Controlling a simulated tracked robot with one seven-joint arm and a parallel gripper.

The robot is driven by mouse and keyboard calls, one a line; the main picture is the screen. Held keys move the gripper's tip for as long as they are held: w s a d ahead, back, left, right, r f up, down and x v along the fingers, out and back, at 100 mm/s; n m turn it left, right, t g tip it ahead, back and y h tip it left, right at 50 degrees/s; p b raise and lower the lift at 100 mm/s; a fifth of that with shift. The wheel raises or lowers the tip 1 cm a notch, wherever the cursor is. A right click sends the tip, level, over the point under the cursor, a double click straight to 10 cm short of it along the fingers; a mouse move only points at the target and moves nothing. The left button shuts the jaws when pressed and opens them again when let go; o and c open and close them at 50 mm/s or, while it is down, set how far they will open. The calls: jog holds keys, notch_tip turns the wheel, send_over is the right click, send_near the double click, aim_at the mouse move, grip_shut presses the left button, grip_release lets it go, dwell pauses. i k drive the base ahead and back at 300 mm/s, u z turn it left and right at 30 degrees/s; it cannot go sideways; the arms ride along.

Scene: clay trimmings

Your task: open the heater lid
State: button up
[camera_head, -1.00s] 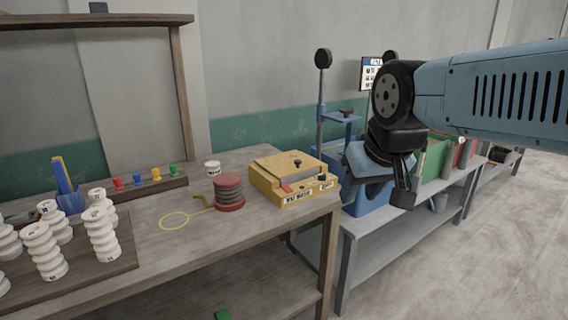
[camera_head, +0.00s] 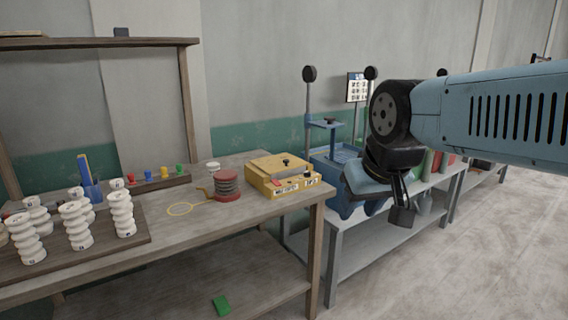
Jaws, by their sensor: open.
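The heater (camera_head: 290,190) is a yellow box on the right end of the wooden workbench, with a label on its front. My gripper (camera_head: 402,208) hangs in the air to the right of the heater, in front of the grey side table, pointing down. It is apart from the lid and looks empty. Its fingers are dark and partly overlap in this view.
Several white ribbed insulators (camera_head: 75,228) stand on a board at left. Blue bins (camera_head: 345,200) are behind my gripper. Floor at right is clear.

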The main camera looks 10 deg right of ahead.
aim_at(273, 164)
jog(key=z, duration=0.3)
jog(key=i, duration=1.4)
jog(key=z, duration=0.1)
